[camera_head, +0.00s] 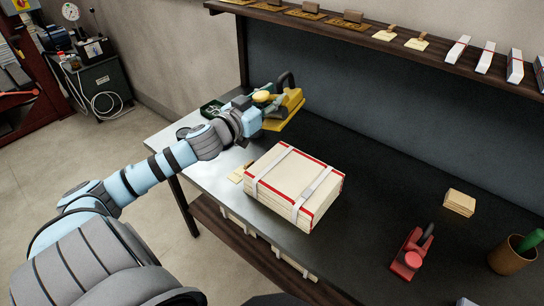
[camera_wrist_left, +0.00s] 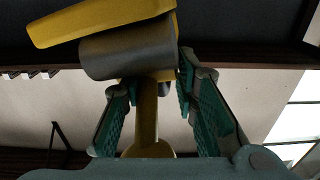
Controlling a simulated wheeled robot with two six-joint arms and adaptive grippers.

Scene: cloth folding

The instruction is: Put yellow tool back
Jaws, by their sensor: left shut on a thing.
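The yellow tool (camera_head: 288,112) has a dark handle and a yellow knob, and is in the head view at the table's far left end. My left gripper (camera_head: 262,98) is shut on it. In the left wrist view, the green-padded fingers of my left gripper (camera_wrist_left: 157,95) stand on both sides of the yellow knob stem (camera_wrist_left: 144,115). The tool's yellow base (camera_wrist_left: 100,20) and grey body lie beyond the fingertips. I cannot tell how high the tool is above the table. My right gripper is not in view.
A shelf (camera_head: 370,37) runs above. Bare table lies right of the bundle.

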